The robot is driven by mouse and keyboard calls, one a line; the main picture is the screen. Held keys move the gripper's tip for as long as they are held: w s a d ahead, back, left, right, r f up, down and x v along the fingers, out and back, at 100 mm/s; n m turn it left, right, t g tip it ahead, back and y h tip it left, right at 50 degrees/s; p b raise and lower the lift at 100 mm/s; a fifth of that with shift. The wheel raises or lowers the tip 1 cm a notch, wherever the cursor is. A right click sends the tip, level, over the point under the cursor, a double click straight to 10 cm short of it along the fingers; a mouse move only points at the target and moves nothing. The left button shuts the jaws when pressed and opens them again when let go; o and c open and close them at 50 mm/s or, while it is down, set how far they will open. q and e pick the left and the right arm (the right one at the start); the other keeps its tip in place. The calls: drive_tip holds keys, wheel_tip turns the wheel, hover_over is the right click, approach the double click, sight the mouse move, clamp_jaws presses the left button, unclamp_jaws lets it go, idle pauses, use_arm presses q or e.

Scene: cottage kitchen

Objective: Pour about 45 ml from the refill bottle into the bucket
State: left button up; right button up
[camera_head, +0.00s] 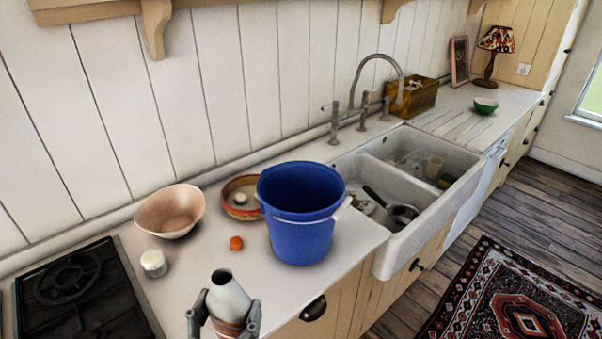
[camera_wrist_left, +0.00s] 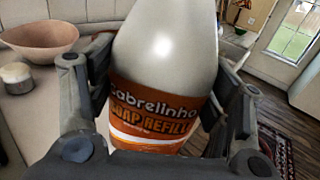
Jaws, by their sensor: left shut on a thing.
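The refill bottle (camera_head: 229,294) is white with an open dark mouth and an orange band. Its label, reading "soap refill", shows in the left wrist view (camera_wrist_left: 155,110). My left gripper (camera_head: 224,322) is shut around the bottle at the front of the counter. The bottle stands roughly upright, its mouth apart from the bucket. Its base is hidden. The blue bucket (camera_head: 301,225) stands on the counter behind and to the right of the bottle, left of the sink, with a pale handle across its front. Its inner bottom is hidden. My right gripper is out of view.
A pink bowl (camera_head: 169,211), a white jar (camera_head: 154,263), an orange lump (camera_head: 236,243) and a patterned dish (camera_head: 239,205) lie left of the bucket. A black hob (camera_head: 75,290) is at the left. The sink (camera_head: 437,212) holds several dishes. Bare counter lies between bottle and bucket.

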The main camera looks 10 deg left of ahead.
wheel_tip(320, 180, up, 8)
drive_tip(key=p, duration=0.6)
drive_tip(key=shift+p, duration=0.35)
